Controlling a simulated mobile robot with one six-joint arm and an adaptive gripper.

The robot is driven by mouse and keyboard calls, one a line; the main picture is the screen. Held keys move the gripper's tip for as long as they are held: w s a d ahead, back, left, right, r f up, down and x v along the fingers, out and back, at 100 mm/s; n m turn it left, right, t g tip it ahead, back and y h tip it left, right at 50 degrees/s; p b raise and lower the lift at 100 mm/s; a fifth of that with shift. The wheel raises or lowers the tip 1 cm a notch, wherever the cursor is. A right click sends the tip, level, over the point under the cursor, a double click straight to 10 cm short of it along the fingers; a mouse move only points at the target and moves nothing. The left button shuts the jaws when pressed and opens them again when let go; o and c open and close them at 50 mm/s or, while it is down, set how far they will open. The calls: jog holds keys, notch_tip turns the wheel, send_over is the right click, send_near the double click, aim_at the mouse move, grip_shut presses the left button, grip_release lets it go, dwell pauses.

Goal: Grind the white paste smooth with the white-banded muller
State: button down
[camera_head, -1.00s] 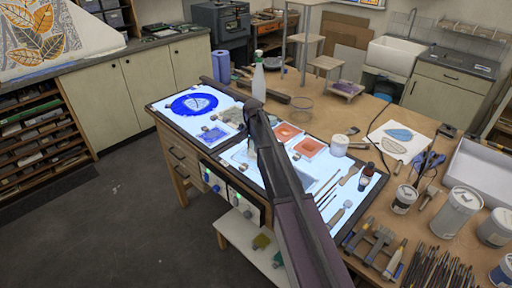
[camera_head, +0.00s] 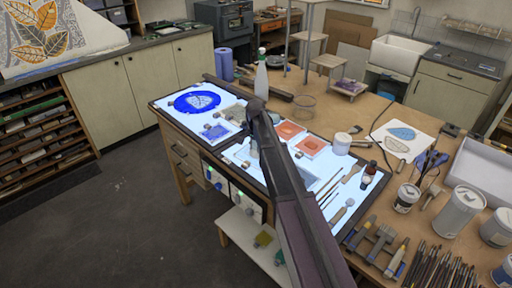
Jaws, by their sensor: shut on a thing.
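My arm reaches over the lit light table (camera_head: 338,222), and my gripper (camera_head: 252,136) points down at its far end, mostly hidden by the arm. It is shut on a small greyish-clear muller (camera_head: 254,150), seen only in part below it. The muller is over a pale slab (camera_head: 236,153) near the table's front edge. The muller's band is too small to make out, and so is any white paste against the pale slab. I cannot tell whether the muller touches the slab.
Slabs with blue paint (camera_head: 214,132) and orange paint (camera_head: 290,130) lie to either side. A blue round piece (camera_head: 182,103) is at the far left. A spray bottle (camera_head: 261,80) stands behind. Brushes, a small white jar (camera_head: 342,143) and cans (camera_head: 460,208) crowd the right.

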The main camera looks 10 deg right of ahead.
jog(key=shift+s, duration=0.1)
jog(key=shift+s+d, duration=0.55)
jog(key=shift+d, duration=0.05)
jog(key=shift+d, duration=0.2)
jog(key=shift+d+f, duration=0.1)
jog(key=shift+d, duration=0.45)
dwell(0.4)
jog(key=shift+w+d, duration=0.15)
jog(key=shift+w, duration=0.7)
